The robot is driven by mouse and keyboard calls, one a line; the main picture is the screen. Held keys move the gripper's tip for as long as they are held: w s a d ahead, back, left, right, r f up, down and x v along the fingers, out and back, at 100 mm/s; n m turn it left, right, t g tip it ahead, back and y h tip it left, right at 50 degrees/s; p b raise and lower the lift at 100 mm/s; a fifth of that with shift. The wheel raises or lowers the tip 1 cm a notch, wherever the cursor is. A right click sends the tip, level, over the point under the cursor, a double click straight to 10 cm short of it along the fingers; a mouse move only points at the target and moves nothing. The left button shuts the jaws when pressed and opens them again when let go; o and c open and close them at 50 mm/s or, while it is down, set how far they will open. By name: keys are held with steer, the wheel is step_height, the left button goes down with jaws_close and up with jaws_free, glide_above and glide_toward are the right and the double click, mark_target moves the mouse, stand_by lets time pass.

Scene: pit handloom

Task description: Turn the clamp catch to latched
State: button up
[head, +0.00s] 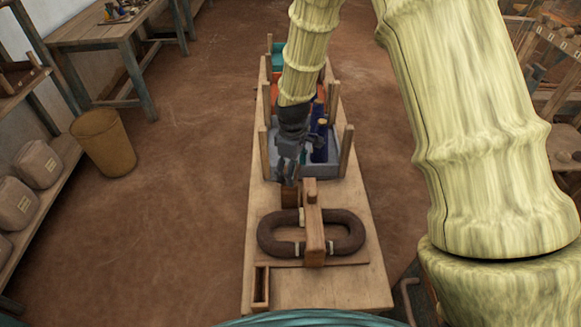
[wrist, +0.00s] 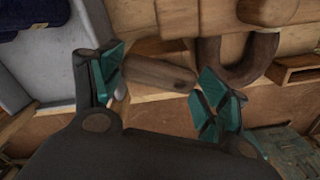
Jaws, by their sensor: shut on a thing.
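The clamp is a wooden bar (head: 314,235) lying across a dark brown oval ring (head: 348,238) on a board. In the head view, the clamp catch appears as a small brown block (head: 289,198) at the far side of the ring, just below my gripper (head: 288,176). In the wrist view, my gripper (wrist: 160,88) has its teal-padded fingers on either side of a rounded wooden piece (wrist: 155,72), which looks like the catch's handle, and is shut on it. The ring (wrist: 238,68) shows beyond it. My fingertips partly hide the catch in the head view.
The clamp stands on a long narrow wooden bench (head: 345,288). A grey tray (head: 333,160) with a dark blue item (head: 320,145) lies just behind my gripper, between upright wooden posts (head: 346,150). A small open wooden box (head: 261,287) sits at the bench's near left.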

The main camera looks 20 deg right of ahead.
steer(key=m, duration=0.4)
steer(key=s+m, duration=0.1)
steer(key=m, duration=0.1)
steer(key=shift+d+r+p, duration=0.1)
steer(key=shift+d+p, duration=0.2)
steer(key=shift+p, duration=0.05)
steer(key=m, duration=0.3)
steer(key=s+m, duration=0.1)
steer(key=m, duration=0.2)
steer(key=shift+m+p, duration=0.3)
steer(key=shift+p, duration=0.05)
steer(key=o, duration=1)
steer(key=shift+s, duration=0.1)
step_height(320, 180, up, 12)
steer(key=shift+f, duration=0.1)
stand_by(0.5)
